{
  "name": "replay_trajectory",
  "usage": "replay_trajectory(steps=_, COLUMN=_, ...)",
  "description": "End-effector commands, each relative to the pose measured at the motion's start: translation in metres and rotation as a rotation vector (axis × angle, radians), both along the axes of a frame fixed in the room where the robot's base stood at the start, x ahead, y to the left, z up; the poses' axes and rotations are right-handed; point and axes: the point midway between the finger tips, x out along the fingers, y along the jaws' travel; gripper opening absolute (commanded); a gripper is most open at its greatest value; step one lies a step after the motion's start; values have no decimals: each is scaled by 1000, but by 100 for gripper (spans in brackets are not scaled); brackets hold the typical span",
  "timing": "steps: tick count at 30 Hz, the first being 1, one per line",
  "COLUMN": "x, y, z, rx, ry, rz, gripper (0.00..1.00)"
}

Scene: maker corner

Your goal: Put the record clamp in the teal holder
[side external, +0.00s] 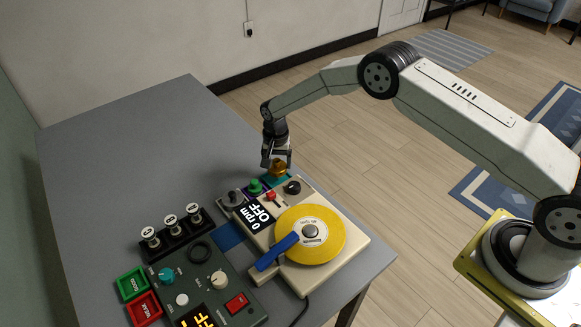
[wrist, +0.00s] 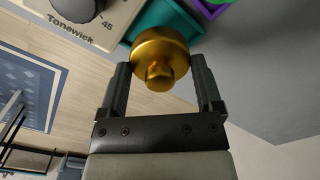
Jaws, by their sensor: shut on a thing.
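The record clamp (side external: 278,168) is a gold, round piece with a small knob. My gripper (side external: 275,163) is shut on it. In the wrist view, the gold clamp (wrist: 160,55) sits between the two fingertips (wrist: 160,80). The teal holder (side external: 273,182) lies directly under the clamp, beside the turntable's back edge. In the wrist view, the teal holder (wrist: 145,22) shows behind the clamp, which partly hides it. I cannot tell whether the clamp touches the holder or hangs just above it.
A cream turntable (side external: 355,262) with a yellow record (side external: 330,225) and a blue tonearm stands close by. A green piece (side external: 255,185) and a grey piece (side external: 232,198) stand beside the teal holder. A control box (side external: 200,270) is at the front. The table's back left is clear.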

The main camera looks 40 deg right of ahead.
Motion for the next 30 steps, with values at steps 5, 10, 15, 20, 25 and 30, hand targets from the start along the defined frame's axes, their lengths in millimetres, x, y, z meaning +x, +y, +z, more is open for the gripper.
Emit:
replay_trajectory(steps=5, x=0, y=0, z=-12, rx=1, ry=-1, rz=0, gripper=7)
replay_trajectory(steps=10, x=0, y=0, z=-20, rx=1, ry=-1, rz=0, gripper=7)
replay_trajectory(steps=15, x=1, y=0, z=-24, rx=0, ry=-1, rz=0, gripper=7)
replay_trajectory(steps=20, x=1, y=0, z=-25, rx=0, ry=-1, rz=0, gripper=7)
replay_trajectory(steps=25, x=1, y=0, z=-25, rx=0, ry=-1, rz=0, gripper=7)
replay_trajectory(steps=30, x=1, y=0, z=-25, rx=0, ry=-1, rz=0, gripper=7)
